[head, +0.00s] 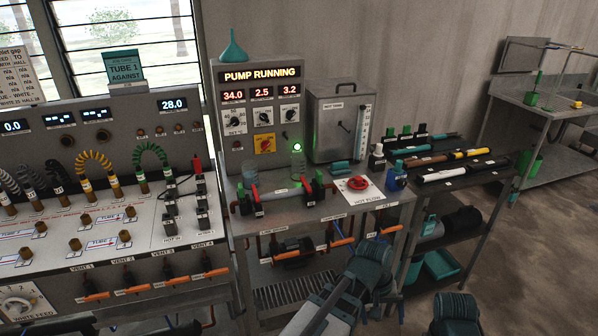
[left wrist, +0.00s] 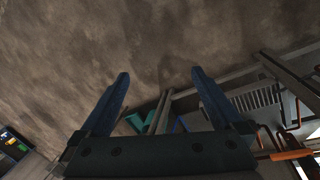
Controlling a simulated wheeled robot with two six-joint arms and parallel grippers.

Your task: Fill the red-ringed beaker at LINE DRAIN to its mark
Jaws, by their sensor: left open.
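My left gripper (head: 372,262) is in front of the pump bench (head: 385,203), near its lower right corner, in the head view. In the left wrist view its two fingers (left wrist: 160,88) are spread, with nothing between them. A dark teal end of my right arm (head: 456,312) shows at the bottom; its jaws cannot be made out. Orange-handled valves (head: 340,240) hang under the bench's front edge; their small labels are too blurred to tell which is LINE DRAIN. I cannot pick out a red-ringed beaker.
A pump panel (head: 262,72) reads PUMP RUNNING, with a lit green lamp (head: 297,147). A red handwheel (head: 358,183) sits on the bench. A shelf rack (head: 500,172) stands to the right, with teal trays (head: 443,263) below. Open floor (head: 550,240) lies at far right.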

